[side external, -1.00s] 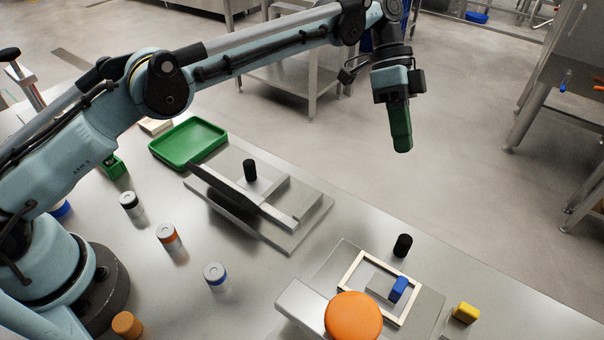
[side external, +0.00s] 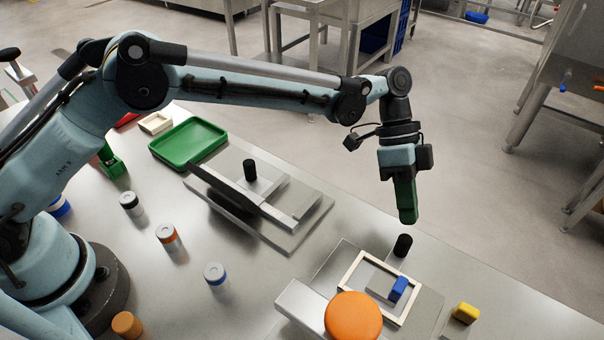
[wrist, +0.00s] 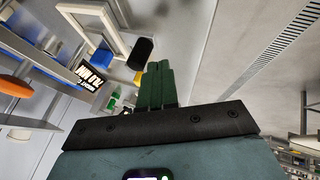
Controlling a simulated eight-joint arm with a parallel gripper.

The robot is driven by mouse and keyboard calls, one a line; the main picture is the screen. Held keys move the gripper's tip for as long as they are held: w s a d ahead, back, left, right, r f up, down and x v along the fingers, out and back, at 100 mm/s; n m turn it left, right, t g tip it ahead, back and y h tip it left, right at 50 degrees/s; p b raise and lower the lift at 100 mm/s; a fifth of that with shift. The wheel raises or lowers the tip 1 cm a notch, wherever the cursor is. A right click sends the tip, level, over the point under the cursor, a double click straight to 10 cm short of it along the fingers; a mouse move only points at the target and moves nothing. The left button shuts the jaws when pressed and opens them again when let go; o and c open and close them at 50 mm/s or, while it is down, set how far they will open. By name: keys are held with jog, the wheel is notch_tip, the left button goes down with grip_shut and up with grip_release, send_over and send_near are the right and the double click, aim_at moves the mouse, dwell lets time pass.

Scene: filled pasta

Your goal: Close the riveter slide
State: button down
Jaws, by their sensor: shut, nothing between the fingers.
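The device at the front right has a cream frame (side external: 350,270) on a grey plate, with a blue block (side external: 398,288) inside the frame. A black upright knob (side external: 403,245) stands at the frame's far edge. A large orange round cap (side external: 353,316) stands at the device's near side. My gripper (side external: 408,219) has green fingers, shut and empty, pointing down above and just beyond the black knob, apart from it in the side view. In the wrist view, the fingertips (wrist: 158,68) appear beside the black knob (wrist: 140,53), with the cream frame (wrist: 92,22) beyond.
A second grey fixture with its own black knob (side external: 250,170) stands mid-table, near a green tray (side external: 188,143). A yellow block (side external: 466,313) lies right of the front device. Several small capped cylinders stand near my base. The table's far edge runs close behind the devices.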

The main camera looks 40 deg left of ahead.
jog(key=shift+s+d, duration=0.15)
jog(key=shift+s, duration=0.5)
jog(key=shift+s, duration=0.25)
send_over(365, 287)
dwell(0.3)
